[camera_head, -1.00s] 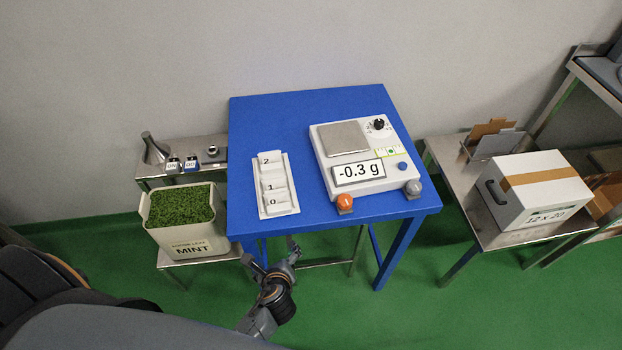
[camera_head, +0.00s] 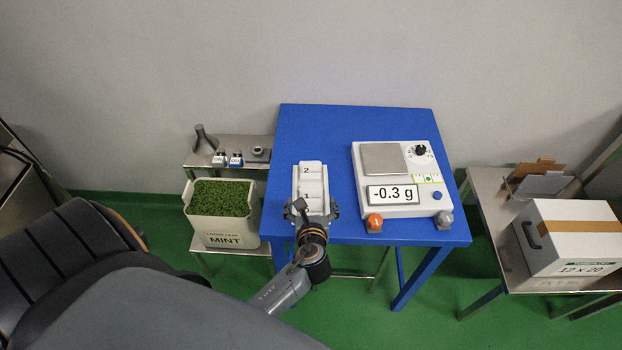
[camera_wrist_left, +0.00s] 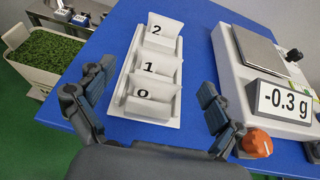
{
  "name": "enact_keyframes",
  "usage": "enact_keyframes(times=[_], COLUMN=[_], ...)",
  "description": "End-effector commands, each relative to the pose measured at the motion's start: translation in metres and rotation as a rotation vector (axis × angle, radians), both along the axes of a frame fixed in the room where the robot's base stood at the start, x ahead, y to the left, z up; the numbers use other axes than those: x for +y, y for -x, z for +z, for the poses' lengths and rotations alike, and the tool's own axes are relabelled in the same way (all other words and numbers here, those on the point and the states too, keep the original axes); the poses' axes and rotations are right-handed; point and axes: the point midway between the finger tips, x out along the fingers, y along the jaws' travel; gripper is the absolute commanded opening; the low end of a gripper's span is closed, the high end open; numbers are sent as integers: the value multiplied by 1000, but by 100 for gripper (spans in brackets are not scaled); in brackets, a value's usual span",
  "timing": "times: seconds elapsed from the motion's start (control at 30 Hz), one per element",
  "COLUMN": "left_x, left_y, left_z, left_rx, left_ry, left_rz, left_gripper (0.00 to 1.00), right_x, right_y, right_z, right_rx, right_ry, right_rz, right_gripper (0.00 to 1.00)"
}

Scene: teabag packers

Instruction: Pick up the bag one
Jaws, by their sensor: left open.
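A white rack (camera_head: 296,180) on the blue table holds three white bag-like pieces marked 2, 1 and 0, back to front. The piece marked 1, bag one (camera_head: 314,190), is in the middle; it also shows in the left wrist view (camera_wrist_left: 160,68). My left gripper (camera_head: 311,209) is open at the rack's front end. Its fingers stand apart on either side of the rack, with nothing held between them. My right gripper is not in view.
A scale (camera_head: 395,215) reading -0.3 g stands right of the rack. A mint bin (camera_head: 222,228) is left of the table. A carton (camera_head: 570,237) stands at right. The table's back is clear.

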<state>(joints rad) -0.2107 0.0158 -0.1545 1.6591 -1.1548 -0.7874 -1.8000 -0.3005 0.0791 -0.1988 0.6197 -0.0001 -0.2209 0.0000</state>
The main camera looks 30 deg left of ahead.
Motion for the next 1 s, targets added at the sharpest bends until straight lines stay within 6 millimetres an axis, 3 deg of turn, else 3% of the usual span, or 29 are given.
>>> enact_keyframes(times=[0.6, 0.93, 1.0], left_x=[35, 39, 39], left_y=[-51, -56, -56], left_z=[-24, -27, -27], left_rx=[0, 0, 0], left_ry=[2, 2, 2], left_rz=[0, 0, 0], left_gripper=[92, 92, 83], right_x=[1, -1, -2], right_y=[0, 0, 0], right_z=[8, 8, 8], right_rx=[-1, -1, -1], right_ry=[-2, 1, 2], right_rz=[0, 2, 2], right_gripper=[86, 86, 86])
